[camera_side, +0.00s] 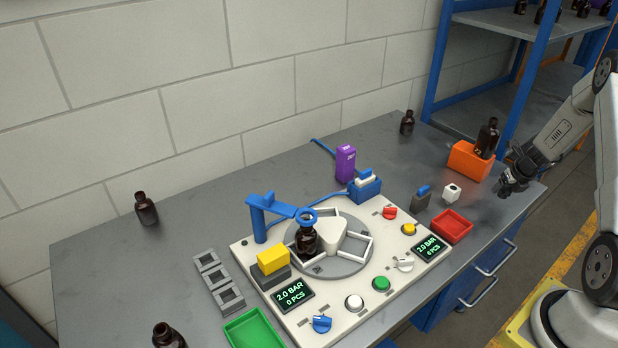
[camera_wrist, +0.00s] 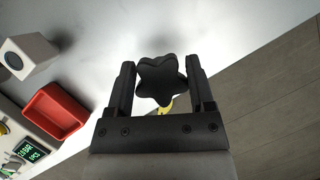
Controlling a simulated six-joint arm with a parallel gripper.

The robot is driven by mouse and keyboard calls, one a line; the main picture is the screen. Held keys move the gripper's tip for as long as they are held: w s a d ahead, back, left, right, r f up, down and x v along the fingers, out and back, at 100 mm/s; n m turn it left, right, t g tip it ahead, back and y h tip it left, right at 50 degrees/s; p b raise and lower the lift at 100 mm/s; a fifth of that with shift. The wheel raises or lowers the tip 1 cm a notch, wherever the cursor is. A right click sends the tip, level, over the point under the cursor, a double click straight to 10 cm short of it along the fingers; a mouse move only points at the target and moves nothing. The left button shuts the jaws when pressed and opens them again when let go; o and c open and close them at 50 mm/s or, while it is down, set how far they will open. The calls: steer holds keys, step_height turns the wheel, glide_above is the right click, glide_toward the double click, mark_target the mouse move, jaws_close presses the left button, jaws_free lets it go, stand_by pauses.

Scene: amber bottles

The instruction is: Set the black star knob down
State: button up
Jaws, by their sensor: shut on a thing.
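The black star knob (camera_wrist: 160,80) is between the two fingers of my gripper (camera_wrist: 161,88) in the wrist view, and the gripper is shut on it. A small yellow part shows just below the knob there. In the side view my gripper (camera_side: 507,186) is at the right end of the grey table (camera_side: 395,155), near its edge. The knob is too small and dark to make out in that view. I cannot tell how far the knob is from the table top.
An orange box (camera_side: 466,161) with a brown bottle stands left of my gripper. A white block (camera_side: 452,192), a red tray (camera_side: 452,226) and a grey block with a blue top (camera_side: 421,197) stand nearby. The white machine panel (camera_side: 330,318) is farther left. Grey table top lies bare around these.

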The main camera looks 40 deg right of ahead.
mark_target(500, 195)
steer(key=shift+w+d+f, duration=0.15)
steer(key=shift+f, duration=0.1)
steer(key=shift+w+d+f, duration=0.15)
steer(key=shift+f, duration=1.6)
steer(key=shift+f, duration=0.15)
steer(key=o, duration=1.2)
steer(key=v, duration=1.2)
